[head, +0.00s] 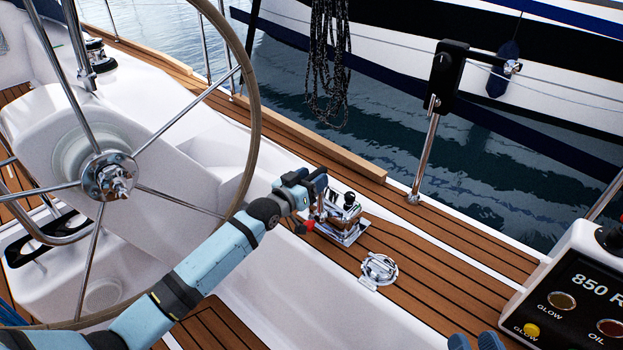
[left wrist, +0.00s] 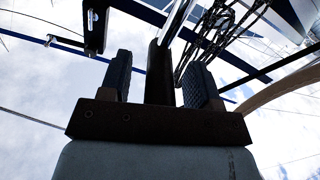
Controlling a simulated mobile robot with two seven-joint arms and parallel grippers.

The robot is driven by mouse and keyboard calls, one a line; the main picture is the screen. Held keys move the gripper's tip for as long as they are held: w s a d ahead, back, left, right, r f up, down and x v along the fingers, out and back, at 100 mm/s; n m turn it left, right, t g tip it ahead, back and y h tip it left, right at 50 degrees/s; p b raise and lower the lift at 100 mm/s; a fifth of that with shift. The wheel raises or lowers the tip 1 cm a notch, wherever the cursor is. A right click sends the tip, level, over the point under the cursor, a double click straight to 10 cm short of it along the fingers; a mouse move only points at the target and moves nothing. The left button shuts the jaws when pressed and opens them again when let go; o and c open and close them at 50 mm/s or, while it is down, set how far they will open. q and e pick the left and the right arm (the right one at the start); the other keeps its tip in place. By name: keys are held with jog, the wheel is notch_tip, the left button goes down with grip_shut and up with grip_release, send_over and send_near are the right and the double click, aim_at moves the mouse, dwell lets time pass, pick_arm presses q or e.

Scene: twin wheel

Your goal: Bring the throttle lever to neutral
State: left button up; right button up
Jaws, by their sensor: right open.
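The throttle unit is a chrome housing (head: 343,222) on the teak side deck, with a black knob (head: 349,198) on top and a red knob (head: 306,227) at its left. My left gripper (head: 316,188) is at the left of this housing and hides part of it. In the left wrist view its two dark ribbed fingers (left wrist: 159,80) stand apart. A dark bar (left wrist: 160,75) with a chrome upper part shows between them, seemingly the lever; I cannot tell whether it is touched. My right gripper (head: 475,342) shows only its blue fingertips, apart and empty, at the bottom edge.
The large steering wheel (head: 108,176) stands close left of my left arm. A chrome deck fitting (head: 379,269) lies right of the throttle. An engine panel (head: 575,300) is at the lower right. A chrome post (head: 426,150) with a black box rises behind.

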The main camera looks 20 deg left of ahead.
pick_arm(q)
jog(key=shift+s+a, duration=0.1)
jog(key=shift+s, duration=0.15)
jog(key=p+v, duration=0.1)
jog(key=v, duration=0.1)
jog(key=shift+s+r, duration=0.1)
jog(key=shift+s, duration=0.15)
jog(key=p+v, duration=0.2)
jog(key=v, duration=0.8)
jog(key=shift+s+a, duration=0.25)
jog(key=shift+s, duration=0.1)
pick_arm(e)
notch_tip(320, 180, down, 6)
jog(key=s+d+g+h, duration=0.1)
jog(key=d+g+h, duration=0.1)
jog(key=g, duration=0.1)
jog(key=shift+d, duration=0.3)
